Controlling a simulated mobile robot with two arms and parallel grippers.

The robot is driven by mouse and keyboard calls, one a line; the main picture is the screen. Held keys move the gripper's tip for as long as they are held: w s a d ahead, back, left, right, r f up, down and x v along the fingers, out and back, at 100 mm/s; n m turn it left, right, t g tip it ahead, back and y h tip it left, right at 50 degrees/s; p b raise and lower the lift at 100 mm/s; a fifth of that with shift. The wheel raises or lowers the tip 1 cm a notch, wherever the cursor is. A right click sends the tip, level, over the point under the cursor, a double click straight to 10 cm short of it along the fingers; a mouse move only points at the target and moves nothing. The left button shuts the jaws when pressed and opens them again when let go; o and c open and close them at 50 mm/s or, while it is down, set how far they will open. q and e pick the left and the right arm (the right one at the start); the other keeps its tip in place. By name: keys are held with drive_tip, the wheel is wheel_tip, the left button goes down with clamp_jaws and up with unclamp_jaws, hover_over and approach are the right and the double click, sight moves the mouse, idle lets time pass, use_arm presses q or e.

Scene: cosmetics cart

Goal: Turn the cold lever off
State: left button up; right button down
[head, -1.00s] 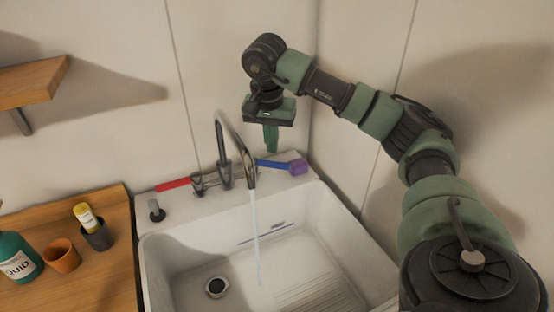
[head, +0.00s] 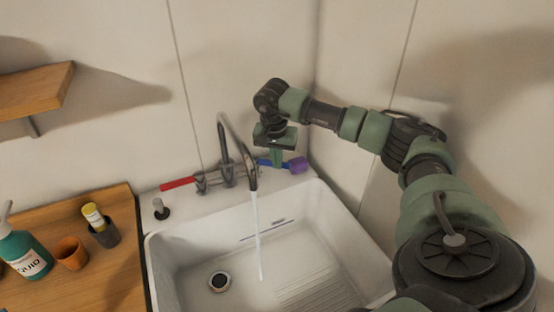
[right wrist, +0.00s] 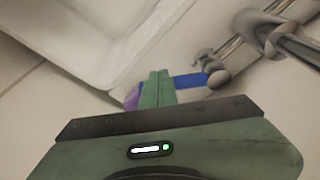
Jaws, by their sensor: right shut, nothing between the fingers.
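The cold lever (head: 264,163) is the blue handle on the right of the faucet (head: 228,160); it also shows in the right wrist view (right wrist: 188,81). It points right, with a purple piece (head: 298,165) at its end. My right gripper (head: 277,160) is shut and empty, fingers pointing down at the blue lever. In the right wrist view its fingertips (right wrist: 158,78) overlap the lever near the purple end; I cannot tell whether they touch. The red lever (head: 178,184) points left. Water (head: 257,235) runs from the spout. My left gripper is not in view.
The white sink basin (head: 180,255) lies below the faucet. A wooden counter (head: 120,265) at the left holds a teal bottle (head: 24,255), an orange cup (head: 72,254) and a dark cup (head: 106,236) with a yellow tube (head: 93,215). Walls stand close behind and right.

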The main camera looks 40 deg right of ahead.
drive_tip(key=shift+w+d+n, duration=0.1)
drive_tip(key=shift+d+n, duration=0.05)
drive_tip(key=shift+n, duration=0.15)
drive_tip(key=shift+w+d+n+b, duration=0.15)
drive_tip(key=shift+d+n+b, duration=0.25)
drive_tip(key=shift+n, duration=0.1)
drive_tip(key=shift+w+d+n, duration=0.25)
drive_tip(key=shift+d+n, duration=0.2)
drive_tip(key=shift+n, duration=0.25)
drive_tip(key=shift+w+d+b, duration=0.3)
drive_tip(key=shift+w+d, duration=0.85)
drive_tip(key=shift+d, duration=0.05)
